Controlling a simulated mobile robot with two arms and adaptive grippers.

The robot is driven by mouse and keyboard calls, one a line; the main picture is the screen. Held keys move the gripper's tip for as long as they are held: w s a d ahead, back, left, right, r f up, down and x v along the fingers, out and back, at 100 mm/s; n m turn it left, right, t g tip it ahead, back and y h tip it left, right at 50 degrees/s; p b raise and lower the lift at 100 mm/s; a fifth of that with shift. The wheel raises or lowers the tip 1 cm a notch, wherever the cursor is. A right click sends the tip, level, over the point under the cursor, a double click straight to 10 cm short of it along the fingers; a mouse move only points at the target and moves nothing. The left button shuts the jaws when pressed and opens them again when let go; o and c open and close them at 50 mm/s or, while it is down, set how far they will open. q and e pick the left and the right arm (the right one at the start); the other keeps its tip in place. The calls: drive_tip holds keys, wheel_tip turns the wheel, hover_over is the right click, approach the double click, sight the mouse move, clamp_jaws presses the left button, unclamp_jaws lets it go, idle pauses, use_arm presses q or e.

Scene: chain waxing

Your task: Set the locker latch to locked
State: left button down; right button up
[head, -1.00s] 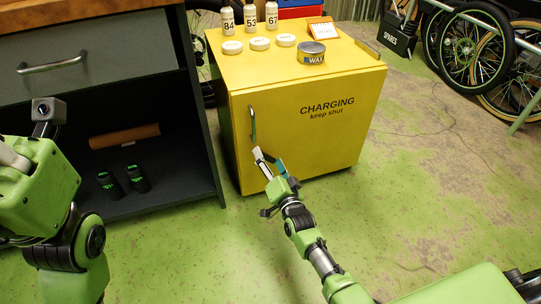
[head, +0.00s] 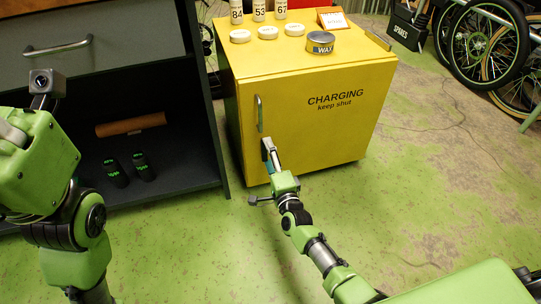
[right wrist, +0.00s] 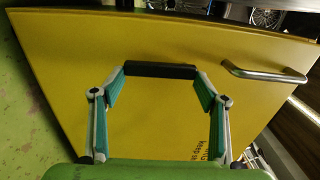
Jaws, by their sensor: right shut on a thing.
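The yellow locker (head: 300,135) stands on the floor, its door marked "CHARGING keep shut" and apparently closed. A metal handle (head: 259,113) is upright near the door's left edge, and it also shows in the right wrist view (right wrist: 262,75). My right gripper (head: 268,147) is at the door just below this handle. In the right wrist view its two teal-padded fingers (right wrist: 160,72) are shut on the ends of a black bar, the latch (right wrist: 150,69). The latch's setting cannot be read. My left gripper (head: 35,165) is at the left edge, its fingertips not clear.
On the locker top stand several numbered bottles (head: 258,10), white round tins (head: 267,32), a wax tin (head: 320,42) and a small card stand (head: 334,19). A dark open cabinet (head: 180,150) is close on the left.

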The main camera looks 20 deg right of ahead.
idle(0.6)
drive_tip(key=o, duration=1.6)
drive_tip(key=s, duration=1.2)
drive_tip(key=shift+d, duration=0.15)
